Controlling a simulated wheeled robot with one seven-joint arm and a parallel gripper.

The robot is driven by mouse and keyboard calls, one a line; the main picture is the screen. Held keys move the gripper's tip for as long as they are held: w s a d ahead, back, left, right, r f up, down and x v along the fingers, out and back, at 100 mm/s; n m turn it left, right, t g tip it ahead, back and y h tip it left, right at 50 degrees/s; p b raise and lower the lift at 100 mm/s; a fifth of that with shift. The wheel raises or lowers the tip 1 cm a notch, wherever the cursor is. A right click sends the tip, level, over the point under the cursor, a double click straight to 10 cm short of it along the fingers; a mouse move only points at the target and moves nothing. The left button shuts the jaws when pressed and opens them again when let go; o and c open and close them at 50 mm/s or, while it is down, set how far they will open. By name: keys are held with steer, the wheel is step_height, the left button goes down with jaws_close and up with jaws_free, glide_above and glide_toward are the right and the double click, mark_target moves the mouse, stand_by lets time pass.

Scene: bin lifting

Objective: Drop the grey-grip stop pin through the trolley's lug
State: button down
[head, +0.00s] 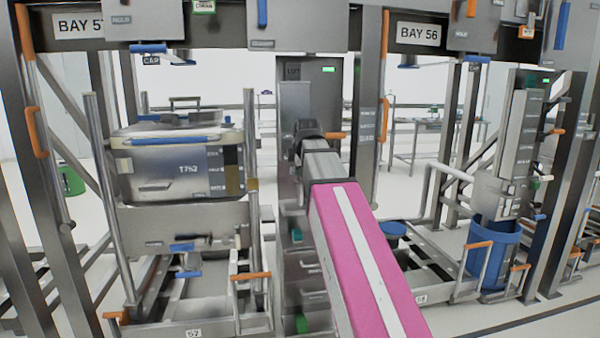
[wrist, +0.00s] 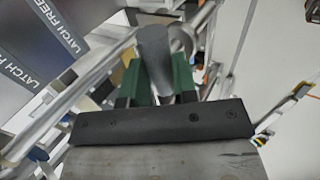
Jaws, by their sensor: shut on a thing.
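In the wrist view my gripper (wrist: 157,82) has two green fingers shut on a grey cylinder, the grip of the stop pin (wrist: 154,48). The pin's lower part is hidden. A round grey part (wrist: 181,40) shows just right of the grip; I cannot tell whether it is the lug or how far off it is. In the head view my pink arm reaches forward between the bays and hides my gripper and the pin. A metal trolley frame (head: 180,217) stands in the left bay under a steel bin (head: 165,172) marked 1752. I cannot make out its lug.
Steel posts and orange handles flank both bays. A grey cabinet (head: 311,95) stands behind my arm. A blue bin (head: 492,250) is at the right. In the wrist view, dark panels (wrist: 40,40) marked LATCH FREE are close at the left; pale floor shows at the right.

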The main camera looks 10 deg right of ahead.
steer(key=shift+r, duration=3.35)
